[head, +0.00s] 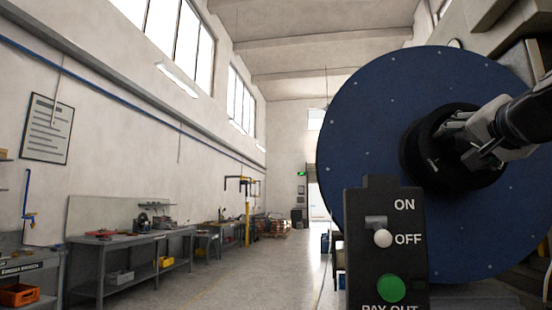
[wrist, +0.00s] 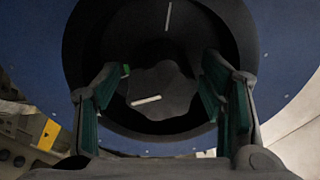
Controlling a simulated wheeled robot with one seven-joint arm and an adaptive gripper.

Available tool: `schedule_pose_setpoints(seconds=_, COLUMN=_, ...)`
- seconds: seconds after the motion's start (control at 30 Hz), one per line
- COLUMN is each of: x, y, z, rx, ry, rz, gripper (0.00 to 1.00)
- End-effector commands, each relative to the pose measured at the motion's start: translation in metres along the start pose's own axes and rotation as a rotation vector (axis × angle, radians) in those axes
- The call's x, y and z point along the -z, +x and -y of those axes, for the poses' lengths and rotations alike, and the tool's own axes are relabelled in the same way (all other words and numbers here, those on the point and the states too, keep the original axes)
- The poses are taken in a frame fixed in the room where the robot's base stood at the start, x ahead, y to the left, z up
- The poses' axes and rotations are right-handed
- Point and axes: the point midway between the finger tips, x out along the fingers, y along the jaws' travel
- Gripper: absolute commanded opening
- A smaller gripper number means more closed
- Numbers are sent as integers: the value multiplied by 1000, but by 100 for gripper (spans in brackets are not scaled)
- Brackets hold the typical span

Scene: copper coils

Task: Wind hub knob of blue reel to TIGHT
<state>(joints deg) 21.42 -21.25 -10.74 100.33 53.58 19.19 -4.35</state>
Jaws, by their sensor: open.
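The blue reel (head: 375,130) is a large upright disc at the right of the head view. Its black hub (head: 415,150) faces me. In the wrist view the hub knob (wrist: 165,85) is a dark lobed shape inside the round hub. A white line marks the knob, tilted slightly from level, and another white line stands near upright on the hub above it. A small green mark shows by the left finger. My gripper (wrist: 157,90) is open, with one finger on each side of the knob. I cannot tell whether the fingers touch it. No TIGHT label is readable.
A dark control box (head: 367,265) with ON/OFF lever and green PAY OUT button stands in front of the reel's lower left. Workbenches (head: 130,243) line the left wall. The floor aisle (head: 235,280) between is clear.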

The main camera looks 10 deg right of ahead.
Motion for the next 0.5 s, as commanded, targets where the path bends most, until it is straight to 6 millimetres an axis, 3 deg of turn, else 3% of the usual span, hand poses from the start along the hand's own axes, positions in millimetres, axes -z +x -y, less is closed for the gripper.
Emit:
schedule_pose_setpoints(seconds=0.3, x=1, y=-65, z=1, rx=2, ry=0, rz=-3, gripper=64)
schedule_pose_setpoints(seconds=0.5, x=0, y=-94, z=0, rx=1, ry=0, rz=-2, gripper=64)
